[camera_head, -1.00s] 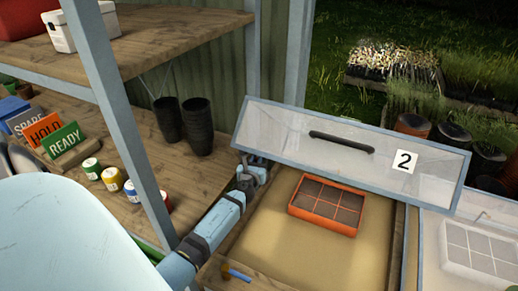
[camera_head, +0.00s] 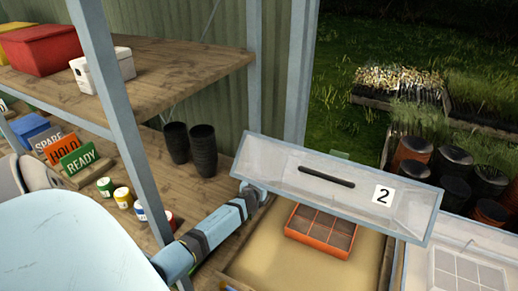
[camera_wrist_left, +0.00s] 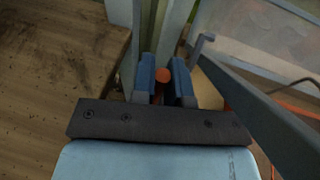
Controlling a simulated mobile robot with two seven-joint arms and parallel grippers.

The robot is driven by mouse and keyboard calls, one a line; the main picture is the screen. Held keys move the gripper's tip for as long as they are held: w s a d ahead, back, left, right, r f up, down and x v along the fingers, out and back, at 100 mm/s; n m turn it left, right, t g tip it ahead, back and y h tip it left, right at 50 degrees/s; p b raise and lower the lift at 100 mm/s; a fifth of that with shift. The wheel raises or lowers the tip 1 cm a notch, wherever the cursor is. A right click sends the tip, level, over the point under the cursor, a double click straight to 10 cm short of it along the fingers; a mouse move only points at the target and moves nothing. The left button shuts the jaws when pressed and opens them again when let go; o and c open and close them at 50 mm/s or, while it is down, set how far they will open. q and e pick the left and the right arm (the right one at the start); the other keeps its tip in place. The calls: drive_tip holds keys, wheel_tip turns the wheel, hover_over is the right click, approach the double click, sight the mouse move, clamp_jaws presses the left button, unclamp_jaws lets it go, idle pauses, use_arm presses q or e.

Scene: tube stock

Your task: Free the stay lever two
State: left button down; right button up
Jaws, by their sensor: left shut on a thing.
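The clear lid marked 2 (camera_head: 285,155) stands raised and tilted over a wooden cold frame. It also shows at the upper right in the left wrist view (camera_wrist_left: 262,40). My left gripper (camera_head: 262,188) is at the lid's lower left corner, with its fingertips hard to see there. In the left wrist view its two blue fingers (camera_wrist_left: 163,80) are closed on an orange-brown round knob (camera_wrist_left: 162,76), which appears to be the stay lever's end. The rest of the lever is hidden. My right gripper is out of view.
An orange divided tray (camera_head: 318,236) sits on sand inside the frame. A pale tray (camera_head: 468,275) is in the frame at right. Dark pots (camera_head: 203,150), small tins (camera_head: 122,197) and signs are on the bench.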

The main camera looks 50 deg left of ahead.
use_arm(q)
drive_tip(key=shift+d, duration=0.1)
drive_tip(key=c, duration=1.1)
unclamp_jaws()
drive_tip(key=v, duration=1.3)
drive_tip(key=shift+s+d+r, duration=0.15)
drive_tip(key=shift+s+d, duration=0.05)
drive_tip(key=shift+s, duration=0.15)
